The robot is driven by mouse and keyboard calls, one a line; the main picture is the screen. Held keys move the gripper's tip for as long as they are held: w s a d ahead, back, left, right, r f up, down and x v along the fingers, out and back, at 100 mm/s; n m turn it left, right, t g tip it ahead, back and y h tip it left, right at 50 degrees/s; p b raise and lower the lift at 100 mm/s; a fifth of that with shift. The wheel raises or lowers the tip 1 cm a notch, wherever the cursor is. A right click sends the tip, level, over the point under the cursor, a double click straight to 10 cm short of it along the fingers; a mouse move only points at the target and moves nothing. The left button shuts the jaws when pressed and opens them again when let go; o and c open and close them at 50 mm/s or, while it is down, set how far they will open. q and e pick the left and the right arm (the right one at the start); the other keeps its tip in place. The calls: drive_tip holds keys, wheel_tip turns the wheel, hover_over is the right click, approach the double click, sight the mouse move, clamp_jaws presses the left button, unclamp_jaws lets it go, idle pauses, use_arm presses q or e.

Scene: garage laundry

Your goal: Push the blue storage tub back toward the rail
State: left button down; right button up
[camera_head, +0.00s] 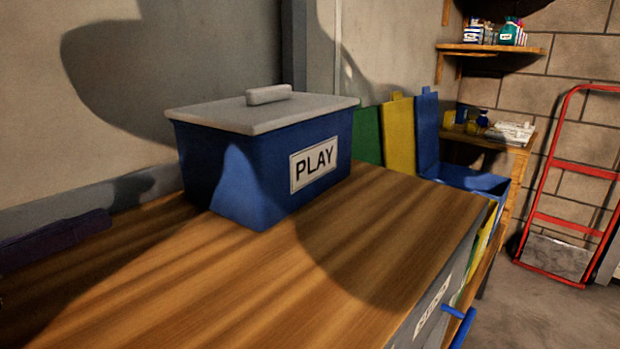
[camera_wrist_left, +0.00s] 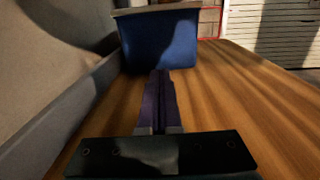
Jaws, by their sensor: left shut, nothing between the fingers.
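The blue storage tub (camera_head: 235,175) stands upright on the wooden top. It has a grey lid (camera_head: 255,112) with a handle and a white label reading PLAY. The grey rail (camera_head: 75,202) runs along the wall behind it. My left gripper (camera_head: 106,219) is low over the top, left of the tub and apart from it. In the left wrist view its dark purple fingers (camera_wrist_left: 158,76) are together and empty, pointing at the tub's side (camera_wrist_left: 160,47). The rail (camera_wrist_left: 75,110) runs along the left there. Whether the tub touches the rail is unclear. My right gripper is out of view.
The wooden top (camera_head: 390,230) is clear in front of the tub. Green, yellow (camera_head: 398,130) and blue lids stand upright beyond it. A blue handle (camera_head: 460,326) sticks out at the front edge. A red hand truck (camera_head: 570,190) stands at the far right.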

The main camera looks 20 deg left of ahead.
sight(214, 180)
use_arm(q)
drive_tip(key=shift+d+x, duration=0.2)
drive_tip(key=shift+x, duration=1.05)
drive_tip(key=p+x, duration=0.1)
drive_tip(key=x, duration=0.9)
drive_tip(key=shift+w+d+f, duration=0.1)
drive_tip(key=shift+d, duration=0.05)
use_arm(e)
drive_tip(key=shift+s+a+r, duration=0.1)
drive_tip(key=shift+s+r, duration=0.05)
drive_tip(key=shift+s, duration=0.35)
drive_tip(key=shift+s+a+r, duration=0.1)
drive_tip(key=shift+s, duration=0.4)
